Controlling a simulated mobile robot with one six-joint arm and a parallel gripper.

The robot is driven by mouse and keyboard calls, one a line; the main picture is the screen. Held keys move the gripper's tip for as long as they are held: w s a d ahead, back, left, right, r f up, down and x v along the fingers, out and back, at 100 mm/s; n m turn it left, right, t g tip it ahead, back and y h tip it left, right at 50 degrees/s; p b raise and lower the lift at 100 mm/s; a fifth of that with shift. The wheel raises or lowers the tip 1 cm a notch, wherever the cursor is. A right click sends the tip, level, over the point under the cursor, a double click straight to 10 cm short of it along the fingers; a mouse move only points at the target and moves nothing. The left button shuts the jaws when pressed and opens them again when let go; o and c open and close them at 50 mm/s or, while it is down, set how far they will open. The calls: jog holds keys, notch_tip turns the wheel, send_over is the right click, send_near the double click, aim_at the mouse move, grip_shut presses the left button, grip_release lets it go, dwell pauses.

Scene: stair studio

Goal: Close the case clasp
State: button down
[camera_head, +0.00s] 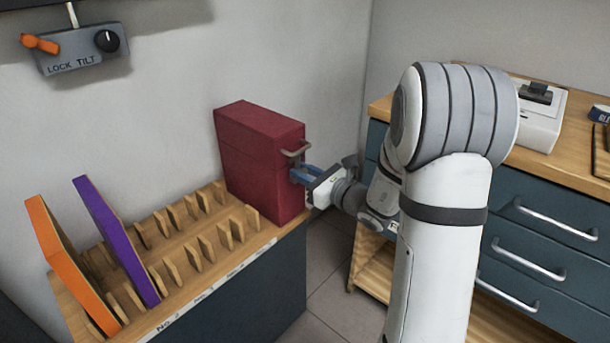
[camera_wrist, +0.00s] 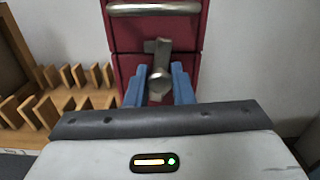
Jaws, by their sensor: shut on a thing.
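The dark red case (camera_head: 260,160) stands upright at the right end of the wooden rack. It has a metal handle (camera_head: 297,150) on its front, which also shows at the top of the wrist view (camera_wrist: 155,9). Below the handle, a metal clasp (camera_wrist: 160,70) lies across the seam in the case front. My gripper (camera_head: 303,175) is at the case front, below the handle. In the wrist view its blue fingers (camera_wrist: 160,88) stand on either side of the clasp's lower part and are shut on it. The clasp is hidden in the head view.
The slotted wooden rack (camera_head: 205,248) holds an orange panel (camera_head: 72,270) and a purple panel (camera_head: 117,240) at left. A drawer cabinet (camera_head: 545,235) stands at right, close to my arm. A LOCK TILT control box (camera_head: 82,48) is at upper left.

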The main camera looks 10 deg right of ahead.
jog(key=shift+s+a+n+b, duration=0.2)
jog(key=shift+n+b, duration=0.45)
jog(key=shift+n, duration=0.35)
jog(key=c, duration=1.4)
grip_release()
jog(key=shift+d, duration=0.1)
jog(key=p+v, duration=0.2)
jog(key=v, duration=0.5)
jog(key=shift+s+d, duration=0.15)
jog(key=shift+s, duration=0.1)
